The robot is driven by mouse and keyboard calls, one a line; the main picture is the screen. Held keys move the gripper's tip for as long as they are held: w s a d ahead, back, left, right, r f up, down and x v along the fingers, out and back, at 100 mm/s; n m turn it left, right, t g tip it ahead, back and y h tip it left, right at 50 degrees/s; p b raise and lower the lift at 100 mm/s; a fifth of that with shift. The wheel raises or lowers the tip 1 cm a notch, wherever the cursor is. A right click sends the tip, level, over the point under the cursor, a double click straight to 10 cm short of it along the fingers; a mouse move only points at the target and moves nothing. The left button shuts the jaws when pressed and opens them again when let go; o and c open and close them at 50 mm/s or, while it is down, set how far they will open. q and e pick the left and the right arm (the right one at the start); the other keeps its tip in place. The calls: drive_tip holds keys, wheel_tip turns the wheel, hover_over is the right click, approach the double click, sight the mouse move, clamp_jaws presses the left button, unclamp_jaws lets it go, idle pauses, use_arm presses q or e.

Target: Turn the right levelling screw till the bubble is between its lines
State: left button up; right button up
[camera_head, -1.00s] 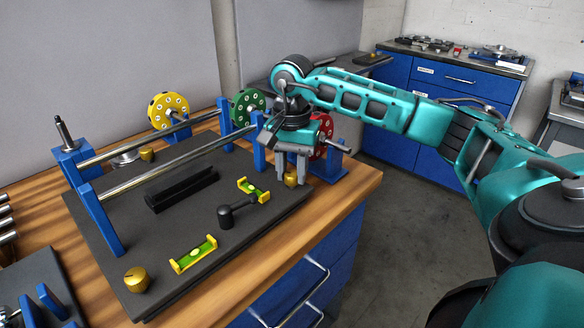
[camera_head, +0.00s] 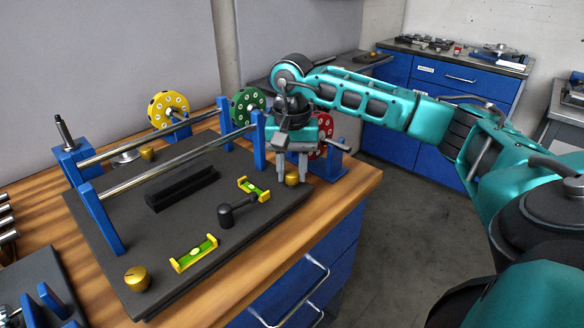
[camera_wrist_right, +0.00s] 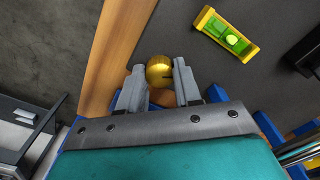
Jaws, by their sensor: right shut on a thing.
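The right levelling screw (camera_head: 291,178) is a brass knob at the right front corner of the dark base plate (camera_head: 150,225). My right gripper (camera_head: 293,172) points down over it and is shut on it. In the right wrist view the knob (camera_wrist_right: 159,72) sits between the two grey fingers (camera_wrist_right: 158,80). A yellow spirit level with a green vial (camera_head: 253,189) lies just left of the screw. My left gripper is out of view.
A second level (camera_head: 194,254) and another brass screw (camera_head: 137,279) are at the plate's near left. A black-knobbed lever (camera_head: 226,215) stands between the levels. Blue posts carry steel rails (camera_head: 170,160); yellow, green and red discs (camera_head: 168,110) stand behind.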

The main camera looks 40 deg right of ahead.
sight(292, 173)
drive_tip(key=o, duration=1)
drive_tip(key=shift+o, duration=0.2)
drive_tip(key=shift+r, duration=0.1)
wheel_tip(292, 173, up, 13)
drive_tip(key=p, duration=0.1)
drive_tip(key=shift+p, duration=0.4)
